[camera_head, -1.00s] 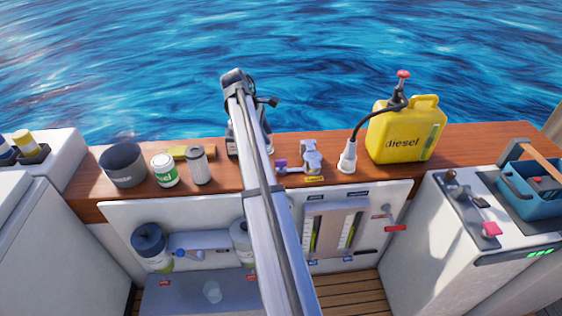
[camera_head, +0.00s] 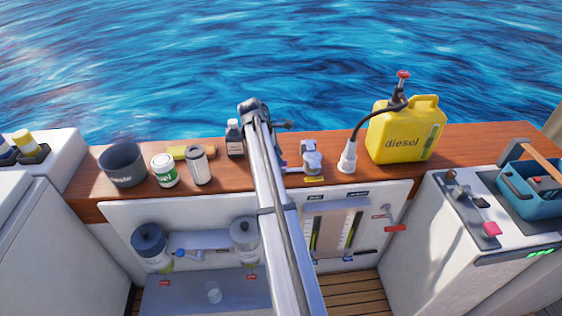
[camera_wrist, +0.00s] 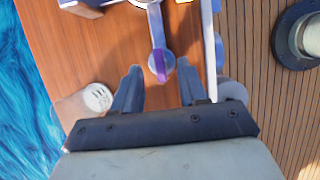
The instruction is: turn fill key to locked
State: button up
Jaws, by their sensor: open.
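A silver fill fitting (camera_head: 312,157) stands on the wooden counter, just right of my arm in the head view, with a yellow label in front of it. A lever with a purple end, which looks like the fill key (camera_wrist: 157,45), points down between my fingers in the wrist view. In the head view my arm covers most of this lever. My gripper (camera_wrist: 160,82) is open, its two fingers on either side of the purple end, with gaps visible on both sides. Whether the fingers are level with the lever or above it, I cannot tell.
A white nozzle (camera_head: 347,157) and yellow diesel can (camera_head: 403,135) stand right of the fitting. The white panel (camera_head: 375,250) drops below the counter edge.

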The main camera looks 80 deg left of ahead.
jog(key=shift+x, duration=1.75)
grip_shut()
